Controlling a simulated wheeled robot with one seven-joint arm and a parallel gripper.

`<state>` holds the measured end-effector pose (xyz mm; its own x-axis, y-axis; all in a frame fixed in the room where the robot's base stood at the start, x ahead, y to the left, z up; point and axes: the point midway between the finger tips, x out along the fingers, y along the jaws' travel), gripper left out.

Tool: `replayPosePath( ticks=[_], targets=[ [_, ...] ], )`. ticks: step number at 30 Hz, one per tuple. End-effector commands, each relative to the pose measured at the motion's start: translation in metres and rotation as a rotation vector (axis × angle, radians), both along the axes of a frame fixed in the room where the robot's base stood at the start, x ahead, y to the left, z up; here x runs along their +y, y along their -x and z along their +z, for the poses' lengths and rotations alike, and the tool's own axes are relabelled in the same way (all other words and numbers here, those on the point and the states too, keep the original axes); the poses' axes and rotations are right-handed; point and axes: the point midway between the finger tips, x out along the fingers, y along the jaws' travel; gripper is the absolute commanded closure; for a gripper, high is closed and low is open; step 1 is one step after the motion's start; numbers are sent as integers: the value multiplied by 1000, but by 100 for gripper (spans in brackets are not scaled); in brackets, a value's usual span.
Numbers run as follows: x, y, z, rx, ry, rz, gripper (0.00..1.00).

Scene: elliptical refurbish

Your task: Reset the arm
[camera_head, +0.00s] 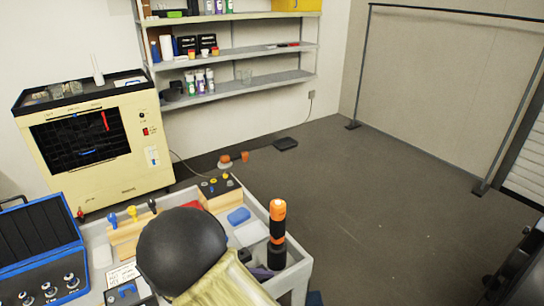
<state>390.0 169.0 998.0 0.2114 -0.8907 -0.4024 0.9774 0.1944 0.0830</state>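My gripper is not in view in the head view. A dark shape (520,268) is cut off at the lower right edge; I cannot tell what it is. No hold on any object can be seen.
A grey workbench (298,268) at the lower left holds a black round object (183,250), an orange-and-black flashlight (277,232) and several tools. A cream cabinet (95,185) and wall shelves (240,90) stand behind. The floor (370,210) at centre right is mostly clear, before a metal frame (362,70).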

Motion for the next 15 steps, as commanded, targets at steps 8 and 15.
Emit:
replayPosePath(
  ticks=[8,15],
  targets=[
    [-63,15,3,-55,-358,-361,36],
    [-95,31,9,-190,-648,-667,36]
  ],
)
